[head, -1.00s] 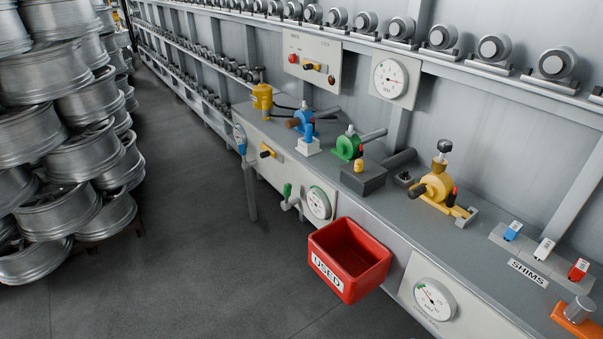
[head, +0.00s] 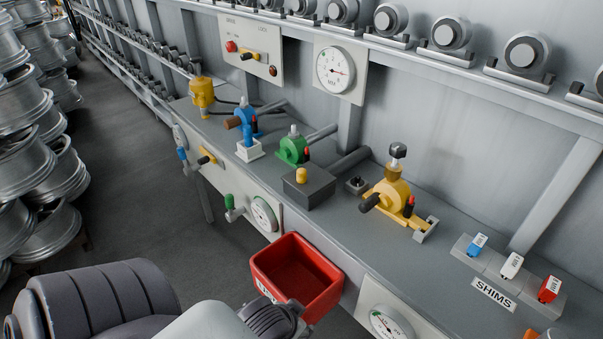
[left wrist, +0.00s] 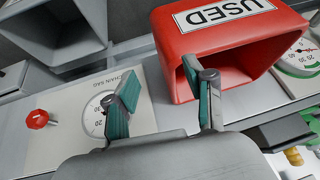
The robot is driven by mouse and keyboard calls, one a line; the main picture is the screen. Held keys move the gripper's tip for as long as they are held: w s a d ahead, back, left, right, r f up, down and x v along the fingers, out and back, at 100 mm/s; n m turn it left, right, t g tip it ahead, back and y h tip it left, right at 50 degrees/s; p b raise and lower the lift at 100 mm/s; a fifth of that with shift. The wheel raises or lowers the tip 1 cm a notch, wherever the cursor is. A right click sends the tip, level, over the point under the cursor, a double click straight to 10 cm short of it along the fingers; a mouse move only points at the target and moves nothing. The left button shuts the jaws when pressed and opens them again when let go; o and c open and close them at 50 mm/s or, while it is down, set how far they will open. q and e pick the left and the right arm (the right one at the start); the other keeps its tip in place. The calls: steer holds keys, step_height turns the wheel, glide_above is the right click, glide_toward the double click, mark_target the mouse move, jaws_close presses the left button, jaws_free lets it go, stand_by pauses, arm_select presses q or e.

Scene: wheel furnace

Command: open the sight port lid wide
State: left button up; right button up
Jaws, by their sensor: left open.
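No part is marked as the sight port lid, and I cannot tell for sure which one it is. A yellow fitting (head: 391,190) with a black knob on top and a dark side handle stands on the grey bench. A blue fitting (head: 243,119) and a green fitting (head: 293,149) stand further left, and a yellow canister (head: 202,93) stands at the bench's far end. In the head view my left arm enters at the bottom. My right gripper is not in view.
The red USED bin (head: 298,272) hangs at the bench front, close to my left arm; it also shows in the left wrist view (left wrist: 225,48). A dark block (head: 312,187), shim blocks (head: 512,265) and gauges line the bench. Stacked wheels (head: 35,150) stand left of open floor.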

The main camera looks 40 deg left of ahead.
arm_select(q)
steer(key=w+a+r, duration=0.1)
steer(key=a, duration=0.1)
steer(key=w+a+n+t+y, duration=0.1)
steer(key=a, duration=0.1)
steer(key=w+a+r+t, duration=0.1)
steer(key=shift+w+a+r+n, duration=0.3)
steer(key=shift+w+a, duration=0.05)
steer(key=shift+a, duration=0.05)
steer(key=w+a+r+t+y, duration=0.1)
steer(key=w+a+r+t, duration=0.15)
steer(key=a, duration=0.25)
steer(key=t+h, duration=0.1)
steer(key=t, duration=0.7)
glide_toward(299, 176)
steer(key=w, duration=0.3)
steer(key=w+a, duration=0.1)
steer(key=w, duration=0.3)
steer(key=w+p, duration=0.1)
steer(key=w, duration=0.3)
steer(key=shift+w+a+r, duration=0.15)
steer(key=shift+a, duration=0.1)
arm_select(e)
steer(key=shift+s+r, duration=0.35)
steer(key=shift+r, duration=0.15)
arm_select(q)
steer(key=shift+c, duration=0.2)
jaws_close()
